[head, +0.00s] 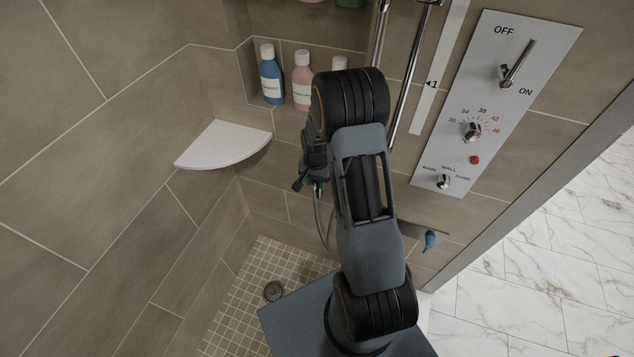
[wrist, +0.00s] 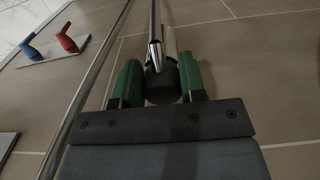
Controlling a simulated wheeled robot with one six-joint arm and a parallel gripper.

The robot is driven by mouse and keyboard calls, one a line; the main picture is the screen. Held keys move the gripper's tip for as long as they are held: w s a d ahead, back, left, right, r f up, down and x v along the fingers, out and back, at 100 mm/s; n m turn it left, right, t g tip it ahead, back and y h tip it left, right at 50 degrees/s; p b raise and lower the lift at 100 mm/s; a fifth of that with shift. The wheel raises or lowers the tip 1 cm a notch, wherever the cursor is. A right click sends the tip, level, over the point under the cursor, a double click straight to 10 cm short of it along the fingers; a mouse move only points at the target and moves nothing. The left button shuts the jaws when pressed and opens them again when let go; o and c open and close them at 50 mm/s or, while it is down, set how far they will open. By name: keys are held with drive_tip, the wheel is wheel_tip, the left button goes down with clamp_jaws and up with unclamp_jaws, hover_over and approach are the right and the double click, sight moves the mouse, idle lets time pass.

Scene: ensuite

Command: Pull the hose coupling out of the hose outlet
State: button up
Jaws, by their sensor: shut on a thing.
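In the wrist view my gripper (wrist: 159,82) has its two green-padded fingers on either side of a dark cylinder, which I take to be the hose coupling (wrist: 162,84). The fingers are shut on it. A shiny metal piece (wrist: 154,56) rises from it, and a pale cylinder (wrist: 170,40) shows just behind. I cannot tell whether the coupling is seated in the hose outlet, which I cannot make out clearly. In the head view my arm hides most of the gripper, near the wall, and a thin hose (head: 325,226) hangs below it.
A control panel (head: 490,110) with levers and knobs is on the wall at right. A corner shelf (head: 226,145) is at left, and bottles, including a blue one (head: 271,76), stand in a niche. A plate with red and blue pegs (wrist: 53,48) is at left in the wrist view.

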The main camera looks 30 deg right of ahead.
drive_tip(key=shift+r+p, duration=1.85)
drive_tip(key=shift+r, duration=1.05)
drive_tip(key=shift+r+p, duration=1.85)
drive_tip(key=shift+r, duration=1.05)
